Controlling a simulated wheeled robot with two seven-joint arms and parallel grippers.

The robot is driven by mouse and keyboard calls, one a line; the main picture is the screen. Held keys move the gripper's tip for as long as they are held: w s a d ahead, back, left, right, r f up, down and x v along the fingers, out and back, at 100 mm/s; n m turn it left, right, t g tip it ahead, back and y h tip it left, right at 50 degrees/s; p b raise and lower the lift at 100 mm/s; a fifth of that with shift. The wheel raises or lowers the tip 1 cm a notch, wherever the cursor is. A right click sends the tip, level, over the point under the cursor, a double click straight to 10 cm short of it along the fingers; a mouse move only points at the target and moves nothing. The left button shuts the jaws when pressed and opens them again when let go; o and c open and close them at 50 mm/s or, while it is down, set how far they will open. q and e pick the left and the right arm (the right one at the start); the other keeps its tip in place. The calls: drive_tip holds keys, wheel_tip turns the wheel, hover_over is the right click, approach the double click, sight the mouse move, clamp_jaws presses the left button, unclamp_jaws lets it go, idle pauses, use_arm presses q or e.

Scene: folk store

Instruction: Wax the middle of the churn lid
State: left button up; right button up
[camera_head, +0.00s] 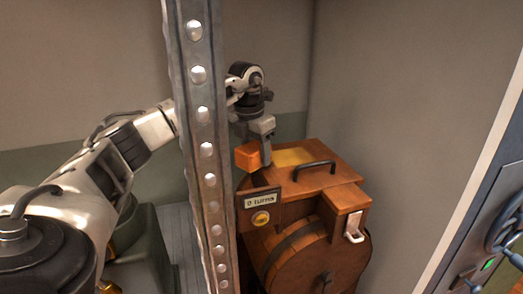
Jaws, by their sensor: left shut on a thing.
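The wooden churn (318,262) stands in the corner behind a metal post, with dark bands on its barrel. Its brown lid (333,173) has a dark handle and a yellowish patch (292,156) on top. My left gripper (257,152) is shut on an orange block (247,155), likely the wax. It holds the block at the left edge of the lid, beside the yellowish patch. I cannot tell whether the block touches the lid. My right gripper is not in view.
A riveted metal post (206,150) stands upright in front of my left arm and hides part of it. Walls close in behind and right of the churn. A grey panel with a green light (488,263) is at the lower right.

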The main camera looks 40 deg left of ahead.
sight(297, 154)
use_arm(q)
drive_tip(key=shift+s+a, duration=0.35)
drive_tip(key=shift+s, duration=0.25)
drive_tip(key=shift+s+a, duration=0.3)
drive_tip(key=shift+s, duration=0.3)
drive_tip(key=shift+w+a+p, duration=0.2)
drive_tip(key=shift+a+p, duration=0.05)
drive_tip(key=shift+p, duration=0.05)
drive_tip(key=shift+w+d+f, duration=0.1)
drive_tip(key=shift+w+d, duration=0.45)
drive_tip(key=shift+w, duration=0.35)
drive_tip(key=shift+w+d, duration=0.5)
drive_tip(key=shift+w, duration=0.4)
drive_tip(key=shift+w+d, duration=0.5)
drive_tip(key=shift+w, duration=0.5)
drive_tip(key=shift+w+d, duration=0.5)
drive_tip(key=shift+w, duration=0.55)
drive_tip(key=shift+w+d, duration=0.5)
drive_tip(key=shift+w, duration=0.5)
drive_tip(key=shift+w+d, duration=0.35)
drive_tip(key=shift+w, duration=0.4)
drive_tip(key=shift+w+d, duration=0.35)
drive_tip(key=shift+w, duration=0.4)
